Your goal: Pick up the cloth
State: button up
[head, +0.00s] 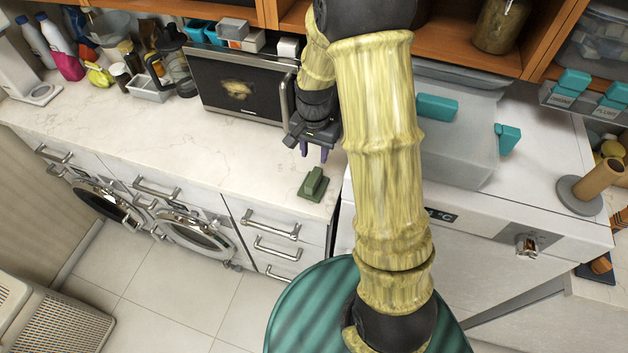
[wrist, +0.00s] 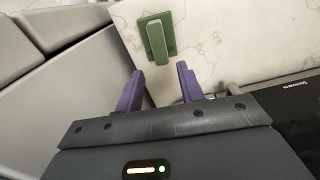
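A dark green item (head: 313,183) lies on the white countertop near its front right corner. It has a flat base with a raised bar on top, and I cannot tell whether it is the cloth; I make out no other clear cloth. In the wrist view the green item (wrist: 157,40) is just beyond the fingertips, roughly centred between them. My gripper (head: 314,152) has two purple fingers and hangs above the counter, behind the green item in the head view. In the wrist view my gripper (wrist: 160,72) has its fingers apart with nothing between them.
A dark microwave (head: 236,83) stands at the back of the counter, close to my gripper. A silver tray (head: 151,89) and bottles (head: 57,46) stand farther left. A translucent bin (head: 460,130) with teal latches is right of my arm. The counter's middle is clear.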

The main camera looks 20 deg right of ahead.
aim_at(314, 177)
jog(key=o, duration=0.7)
jog(key=shift+o, duration=1.4)
jog(key=shift+f, duration=0.2)
notch_tip(314, 177, down, 6)
jog(key=shift+r+p, duration=0.1)
jog(key=shift+p, duration=1.15)
jog(key=shift+f, duration=0.3)
jog(key=shift+s+f, duration=0.1)
jog(key=shift+s+a+f+p, duration=0.1)
jog(key=shift+s+f+p, duration=0.05)
jog(key=shift+f+p, duration=1.4)
jog(key=shift+f, duration=0.95)
jog(key=shift+a, duration=0.1)
